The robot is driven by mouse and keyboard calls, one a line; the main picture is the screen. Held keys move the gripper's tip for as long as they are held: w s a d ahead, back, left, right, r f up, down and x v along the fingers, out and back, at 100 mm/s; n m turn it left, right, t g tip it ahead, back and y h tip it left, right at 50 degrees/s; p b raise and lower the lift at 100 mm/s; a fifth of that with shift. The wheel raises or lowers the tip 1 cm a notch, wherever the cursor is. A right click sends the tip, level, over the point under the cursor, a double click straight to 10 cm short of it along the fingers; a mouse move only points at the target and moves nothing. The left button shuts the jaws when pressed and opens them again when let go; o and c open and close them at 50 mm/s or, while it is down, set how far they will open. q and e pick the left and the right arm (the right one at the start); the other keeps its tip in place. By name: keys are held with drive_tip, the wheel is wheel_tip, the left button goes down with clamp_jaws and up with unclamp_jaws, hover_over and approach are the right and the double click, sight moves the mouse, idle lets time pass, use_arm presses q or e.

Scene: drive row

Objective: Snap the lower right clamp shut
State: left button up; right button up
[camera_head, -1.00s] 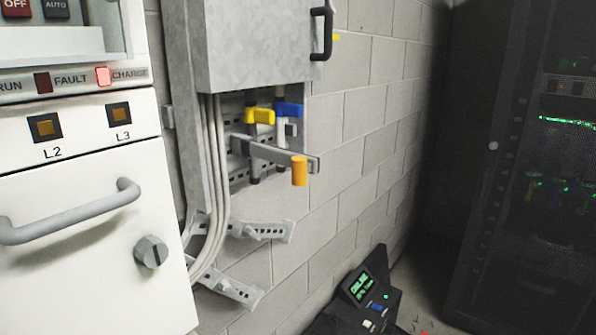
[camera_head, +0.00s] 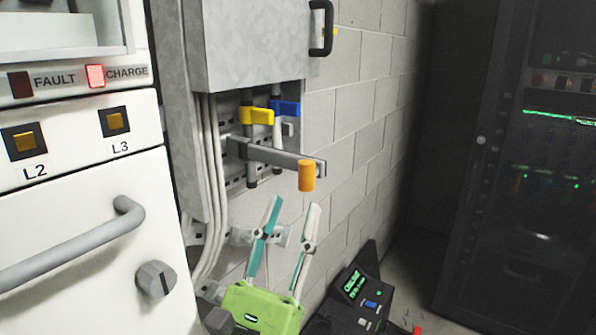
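A grey lever arm with an orange grip (camera_head: 306,176) sticks out to the right below the metal wall cabinet. It looks like the clamp's handle, though I cannot tell the clamp for certain.
A white cabinet (camera_head: 80,260) with a grey bar handle stands close on the left. A black console (camera_head: 362,290) is low on the right, before a dark rack (camera_head: 520,220).

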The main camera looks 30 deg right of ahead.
sight(303, 183)
drive_tip(key=p+x, duration=0.3)
drive_tip(key=x, duration=0.3)
drive_tip(key=shift+s+r+p, duration=0.15)
drive_tip(key=shift+p, duration=0.2)
drive_tip(key=shift+w+d+r+p, duration=0.3)
drive_tip(key=shift+d+r, duration=0.1)
drive_tip(key=shift+d, duration=0.1)
drive_tip(key=shift+c, duration=0.3)
clamp_jaws()
drive_tip(key=shift+d, duration=0.1)
